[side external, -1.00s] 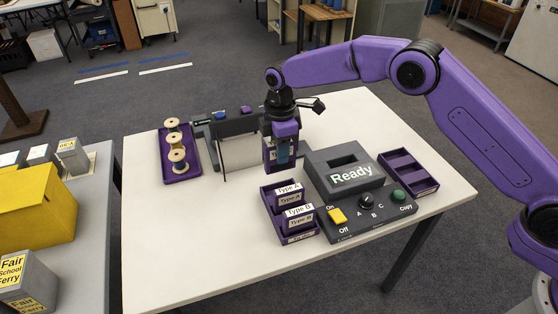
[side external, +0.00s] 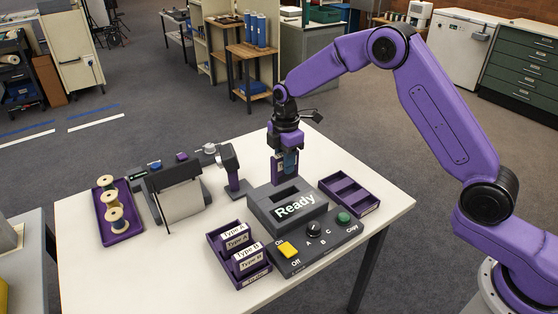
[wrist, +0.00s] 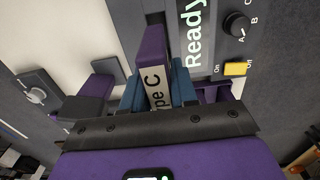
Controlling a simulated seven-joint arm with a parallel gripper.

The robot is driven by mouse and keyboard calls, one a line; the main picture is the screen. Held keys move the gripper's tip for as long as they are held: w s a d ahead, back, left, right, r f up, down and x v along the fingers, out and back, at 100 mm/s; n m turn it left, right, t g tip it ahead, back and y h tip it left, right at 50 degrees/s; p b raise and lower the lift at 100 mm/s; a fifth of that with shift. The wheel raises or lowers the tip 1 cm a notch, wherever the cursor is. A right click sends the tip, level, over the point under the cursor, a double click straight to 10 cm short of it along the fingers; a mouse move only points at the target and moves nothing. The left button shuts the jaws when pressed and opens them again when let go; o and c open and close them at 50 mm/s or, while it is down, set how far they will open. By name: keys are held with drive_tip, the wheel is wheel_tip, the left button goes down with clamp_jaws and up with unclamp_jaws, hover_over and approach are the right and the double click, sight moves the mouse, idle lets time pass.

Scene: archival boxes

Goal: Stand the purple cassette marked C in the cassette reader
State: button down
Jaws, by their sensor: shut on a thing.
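My gripper (side external: 285,164) is shut on the purple cassette (side external: 277,168), holding it upright above the back part of the cassette reader (side external: 262,207). The cassette's lower end appears above the slot. I cannot tell from these views whether it is lined up with it.
A purple tray (side external: 240,281) with cassettes labelled Type A and Type B stands left of the reader. A divided, empty purple tray (side external: 350,193) is at its right. A grey device with a white panel (side external: 182,202) and a tray of spools (side external: 119,232) stand further left.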

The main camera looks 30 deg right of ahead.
sight(284, 186)
drive_tip(key=shift+f, duration=4.15)
drive_tip(key=shift+f, duration=0.35)
drive_tip(key=c, duration=0.8)
unclamp_jaws()
wheel_tip(284, 186, up, 17)
drive_tip(key=shift+r, duration=0.2)
drive_tip(key=s+a+r+m, duration=0.1)
drive_tip(key=s+r, duration=0.1)
drive_tip(key=s, duration=0.8)
drive_tip(key=s+a+r+m, duration=0.1)
drive_tip(key=s+r+m, duration=0.1)
drive_tip(key=s, duration=0.8)
drive_tip(key=s+d+m, duration=0.1)
drive_tip(key=s+d, duration=0.4)
drive_tip(key=s, duration=0.5)
drive_tip(key=s+d+f+m, duration=0.1)
drive_tip(key=s+d, duration=0.3)
drive_tip(key=s, duration=0.6)
drive_tip(key=shift+d+f, duration=0.3)
drive_tip(key=shift+d, duration=0.05)
